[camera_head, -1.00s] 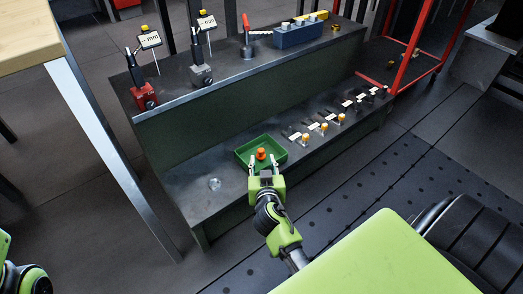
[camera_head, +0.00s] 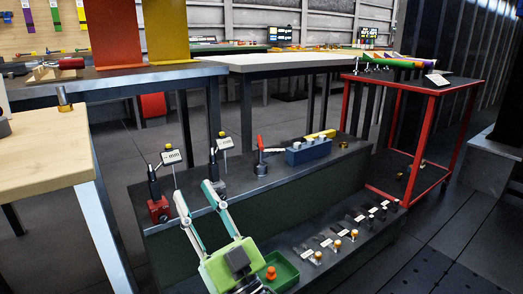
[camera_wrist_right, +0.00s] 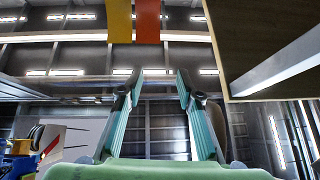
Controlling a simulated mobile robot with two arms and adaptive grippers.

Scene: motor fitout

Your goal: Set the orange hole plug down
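The orange hole plug (camera_head: 271,272) sits in the green tray (camera_head: 291,262) on the lower step of the dark stand. My right gripper (camera_head: 196,191) is up and to the left of the plug, in front of the stand, with its fingers pointing upward. It is open, and nothing is between its fingers. The right wrist view also shows the open gripper (camera_wrist_right: 160,77), with only the room beyond it. The gripper's body is close to the tray in the picture and hides part of the lower step. My left gripper is not in view.
Gauges on stands, one with a red base (camera_head: 158,209), and a blue block (camera_head: 308,152) stand on the upper step. Several small knobbed pieces (camera_head: 338,244) line the lower step. A wooden table (camera_head: 45,150) is at left, a red-framed cart (camera_head: 432,90) at right.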

